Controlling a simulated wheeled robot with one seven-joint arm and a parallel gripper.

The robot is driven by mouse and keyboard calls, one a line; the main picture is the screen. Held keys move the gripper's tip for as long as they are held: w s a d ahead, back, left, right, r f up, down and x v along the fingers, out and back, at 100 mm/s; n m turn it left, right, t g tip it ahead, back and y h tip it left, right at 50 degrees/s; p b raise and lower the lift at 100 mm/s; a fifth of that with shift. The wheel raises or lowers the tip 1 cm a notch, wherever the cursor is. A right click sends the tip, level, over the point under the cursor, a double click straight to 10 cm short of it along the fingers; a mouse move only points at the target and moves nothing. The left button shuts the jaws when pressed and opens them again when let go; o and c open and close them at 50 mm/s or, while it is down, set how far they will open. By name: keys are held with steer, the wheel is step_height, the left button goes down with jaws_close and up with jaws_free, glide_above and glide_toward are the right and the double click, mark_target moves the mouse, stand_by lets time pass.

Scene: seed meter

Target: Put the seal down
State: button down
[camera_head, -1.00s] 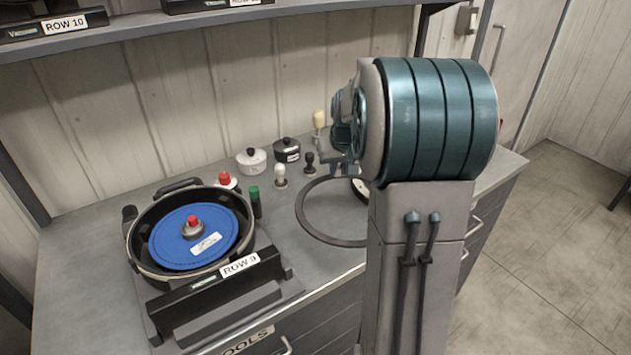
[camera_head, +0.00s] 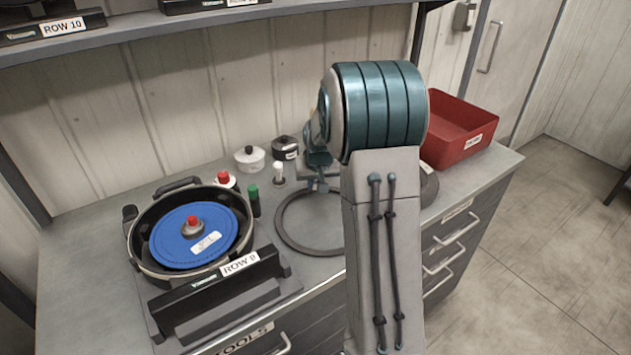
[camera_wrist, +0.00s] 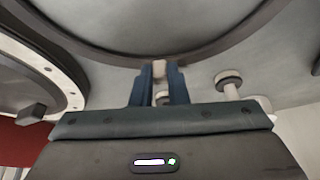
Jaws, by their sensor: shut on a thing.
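The seal, a thin dark grey ring (camera_head: 303,249), is level over the bench top to the right of the meter. My gripper (camera_head: 322,184) is at its far rim. In the wrist view the ring (camera_wrist: 100,51) arcs across the top, and my gripper's two fingers (camera_wrist: 161,73) are closed at its rim. I cannot tell whether the ring touches the bench. My arm hides its right edge in the head view. The black meter housing (camera_head: 140,257) holds a blue disc (camera_head: 170,245) with a red-topped knob (camera_head: 193,222).
Several small things stand behind: a white pot (camera_head: 250,160), a dark pot (camera_head: 285,148), a white-knobbed tool (camera_head: 279,172), a red-topped piece (camera_head: 226,180) and a green-capped tube (camera_head: 254,200). A red bin (camera_head: 470,145) stands at right. A shelf (camera_head: 200,22) runs overhead.

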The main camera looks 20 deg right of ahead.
steer(key=c, duration=1.4)
jaws_free()
steer(key=d+v, duration=0.1)
steer(key=v, duration=1)
steer(key=s+a+n, duration=0.1)
steer(key=s+a, duration=0.5)
steer(key=s, duration=0.7)
steer(key=s+a+n+g+y, duration=0.1)
steer(key=s+a, duration=0.6)
steer(key=s, duration=0.7)
steer(key=shift+f+g+b, duration=0.3)
steer(key=shift+f, duration=0.2)
steer(key=shift+a, duration=0.15)
